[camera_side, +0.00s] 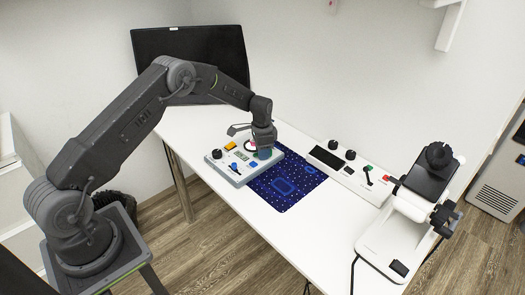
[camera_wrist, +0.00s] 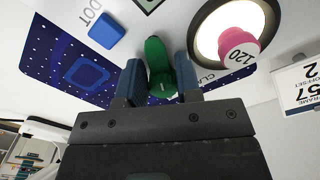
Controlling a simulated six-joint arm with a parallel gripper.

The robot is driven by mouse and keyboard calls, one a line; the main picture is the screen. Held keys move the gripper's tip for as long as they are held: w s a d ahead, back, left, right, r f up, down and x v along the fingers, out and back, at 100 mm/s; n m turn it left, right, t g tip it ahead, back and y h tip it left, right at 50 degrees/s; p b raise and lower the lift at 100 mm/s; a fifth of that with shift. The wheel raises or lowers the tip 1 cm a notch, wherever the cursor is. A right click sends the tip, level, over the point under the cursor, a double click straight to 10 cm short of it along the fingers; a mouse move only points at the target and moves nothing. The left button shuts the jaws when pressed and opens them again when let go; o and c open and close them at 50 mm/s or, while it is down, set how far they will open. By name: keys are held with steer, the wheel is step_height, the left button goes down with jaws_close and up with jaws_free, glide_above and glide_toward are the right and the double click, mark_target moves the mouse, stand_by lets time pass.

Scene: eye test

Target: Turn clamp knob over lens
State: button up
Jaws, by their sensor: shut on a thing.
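The green knob (camera_wrist: 157,52) stands between the two blue fingers of my gripper (camera_wrist: 158,72) in the wrist view, near partly hidden lettering that starts "CLA". In the side view my gripper (camera_side: 264,153) is down at the right end of a light grey control panel (camera_side: 236,178), and the knob is mostly hidden there. A pink knob marked 120 (camera_wrist: 239,47) sits over a bright round disc with a dark rim (camera_wrist: 205,28), to the right of my gripper. I cannot tell whether this disc is the lens.
A blue button (camera_wrist: 106,31) and a tilted number card (camera_wrist: 305,85) flank my gripper. A dark blue patterned mat (camera_side: 288,184) lies right of the panel. Behind it is a white box with knobs (camera_side: 352,170). A white and black instrument (camera_side: 410,205) stands at right. The front table is clear.

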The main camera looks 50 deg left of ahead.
steer(key=o, duration=0.6)
steer(key=shift+n, duration=0.3)
steer(key=n, duration=0.2)
steer(key=d+n, duration=0.1)
steer(key=n, duration=0.2)
steer(key=shift+s, duration=0.1)
step_height(320, 180, up, 14)
steer(key=shift+s+d+r+t, duration=0.35)
steer(key=shift+s+d+r, duration=0.65)
steer(key=shift+s+r, duration=1.05)
steer(key=shift+s+d+r+t, duration=0.3)
steer(key=shift+s+d+r, duration=0.85)
steer(key=shift+r, duration=1.65)
steer(key=shift+s+d+r+t, duration=0.35)
steer(key=shift+s+d+r, duration=0.45)
steer(key=shift+s+r, duration=1.3)
steer(key=shift+o, duration=0.5)
steer(key=shift+w+r, duration=0.25)
steer(key=shift+w, duration=0.05)
